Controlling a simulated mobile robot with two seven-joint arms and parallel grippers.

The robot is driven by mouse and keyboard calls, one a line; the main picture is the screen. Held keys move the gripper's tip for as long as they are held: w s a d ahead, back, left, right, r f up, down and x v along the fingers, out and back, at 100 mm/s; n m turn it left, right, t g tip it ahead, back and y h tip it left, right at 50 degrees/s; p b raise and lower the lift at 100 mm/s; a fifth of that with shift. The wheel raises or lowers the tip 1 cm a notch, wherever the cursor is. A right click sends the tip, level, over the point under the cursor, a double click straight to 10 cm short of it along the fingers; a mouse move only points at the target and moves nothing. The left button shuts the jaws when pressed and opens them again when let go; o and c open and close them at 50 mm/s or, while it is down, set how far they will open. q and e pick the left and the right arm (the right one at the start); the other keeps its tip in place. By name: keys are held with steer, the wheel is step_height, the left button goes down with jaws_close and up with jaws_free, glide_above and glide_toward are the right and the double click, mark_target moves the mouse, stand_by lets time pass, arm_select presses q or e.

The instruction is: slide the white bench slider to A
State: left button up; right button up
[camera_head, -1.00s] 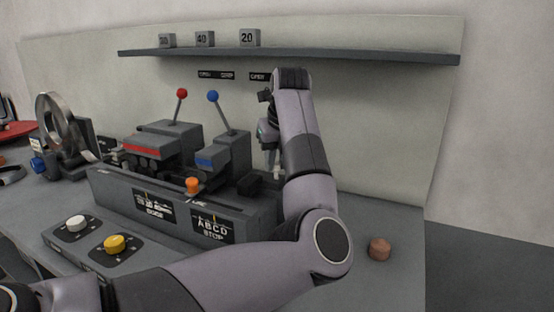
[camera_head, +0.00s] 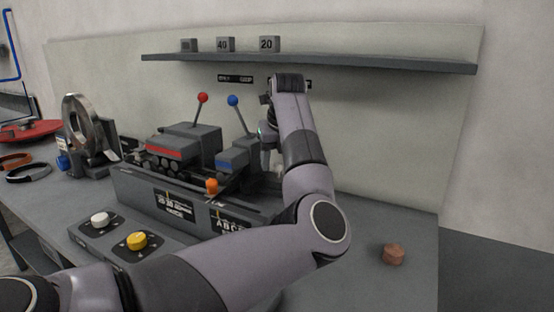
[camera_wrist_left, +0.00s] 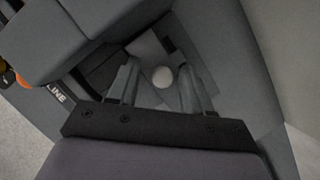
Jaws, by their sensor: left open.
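A round white knob (camera_wrist_left: 163,77), which looks like the white bench slider's handle, shows in the left wrist view on a grey surface. My left gripper (camera_wrist_left: 158,66) is open, with one finger on each side of the knob. I cannot tell whether a finger touches it. In the head view my left arm reaches over the bench with its gripper (camera_head: 268,160) pointing down behind the grey machine block; the slider is hidden there. The plate lettered A B C D (camera_head: 229,224) is partly covered by my arm. My right gripper is not in view.
Levers with a red ball (camera_head: 202,97) and a blue ball (camera_head: 233,100) stand left of my gripper. An orange knob (camera_head: 211,186) sits on the block. A copper-coloured piece (camera_head: 393,254) lies right. A shelf (camera_head: 330,62) runs above.

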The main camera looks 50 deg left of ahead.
arm_select(q)
steer(key=v, duration=0.7)
stand_by(0.6)
